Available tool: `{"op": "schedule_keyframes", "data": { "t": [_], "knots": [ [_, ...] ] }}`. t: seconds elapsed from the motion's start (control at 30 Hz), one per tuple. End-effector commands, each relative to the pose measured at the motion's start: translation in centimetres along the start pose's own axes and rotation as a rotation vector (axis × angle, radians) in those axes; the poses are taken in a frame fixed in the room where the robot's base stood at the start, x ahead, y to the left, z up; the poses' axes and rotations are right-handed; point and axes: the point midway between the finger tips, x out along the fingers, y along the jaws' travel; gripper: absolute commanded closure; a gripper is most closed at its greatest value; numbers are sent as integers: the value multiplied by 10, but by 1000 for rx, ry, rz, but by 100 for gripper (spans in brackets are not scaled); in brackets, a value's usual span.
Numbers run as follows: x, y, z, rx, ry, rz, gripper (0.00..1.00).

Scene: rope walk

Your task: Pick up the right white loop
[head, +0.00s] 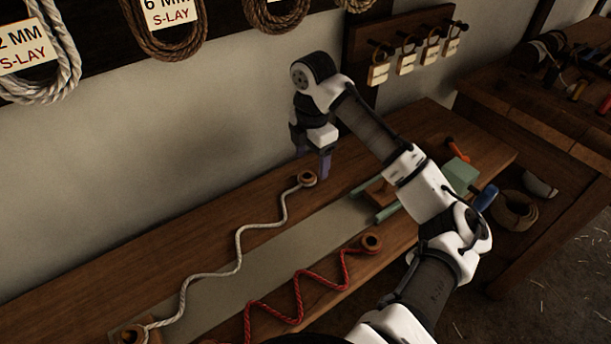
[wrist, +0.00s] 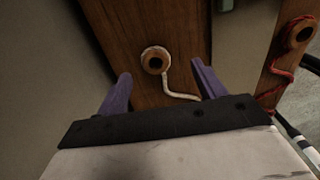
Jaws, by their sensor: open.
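The white rope (head: 238,262) lies in a wavy line along the wooden bench. Its right white loop (wrist: 145,54) sits around a brown wooden peg (wrist: 155,64), seen from above in the wrist view. In the head view the peg (head: 308,178) stands at the rope's far right end. My gripper (head: 313,164) points down close above this peg, with its purple fingers apart and empty. In the wrist view my gripper (wrist: 161,70) has one finger on each side of the loop, with a gap to both. How high the fingertips are above the loop is hard to tell.
A red rope (head: 298,290) zigzags to another peg (head: 371,243) on the front plank. The wall and a tag board (head: 395,55) stand behind. A grey strip separates the planks.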

Motion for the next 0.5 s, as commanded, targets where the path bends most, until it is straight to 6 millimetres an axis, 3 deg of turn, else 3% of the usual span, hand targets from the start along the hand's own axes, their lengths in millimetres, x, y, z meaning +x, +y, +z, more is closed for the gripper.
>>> {"op": "schedule_keyframes", "data": {
  "t": [0.3, 0.5],
  "knots": [
    [42, 7, -2, 1, 0, 0, 31],
    [51, 8, -2, 1, -1, 3, 31]
  ]
}}
